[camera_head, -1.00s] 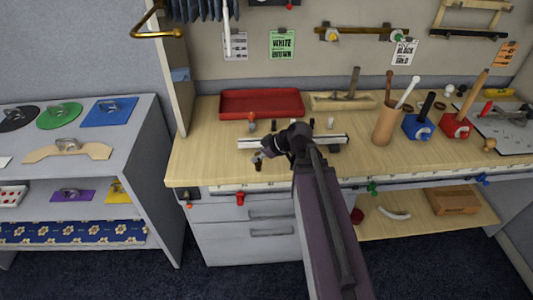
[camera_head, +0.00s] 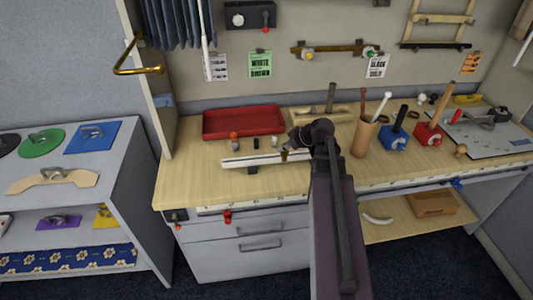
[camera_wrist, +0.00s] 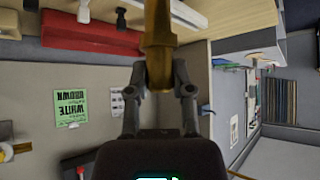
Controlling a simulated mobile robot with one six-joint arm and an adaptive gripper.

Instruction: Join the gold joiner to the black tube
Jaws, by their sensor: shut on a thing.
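My gripper (camera_wrist: 159,95) is shut on a gold-brown piece, the gold joiner (camera_wrist: 158,40), which stands out from between the fingertips in the wrist view. In the head view my gripper (camera_head: 290,150) is above the right part of a pale rail on the bench, and the joiner (camera_head: 284,155) shows small at its tip. A dark upright rod, which looks like the black tube (camera_head: 400,114), stands in a blue block (camera_head: 393,140) to the right of my gripper. The joiner and this rod are well apart.
The pale rail (camera_head: 240,161) has small knobs behind it. A red tray (camera_head: 243,121) lies behind. A wooden cup (camera_head: 362,140) with rods stands between my gripper and the blue block. A red block (camera_head: 428,134) and a grey board (camera_head: 490,138) are further right.

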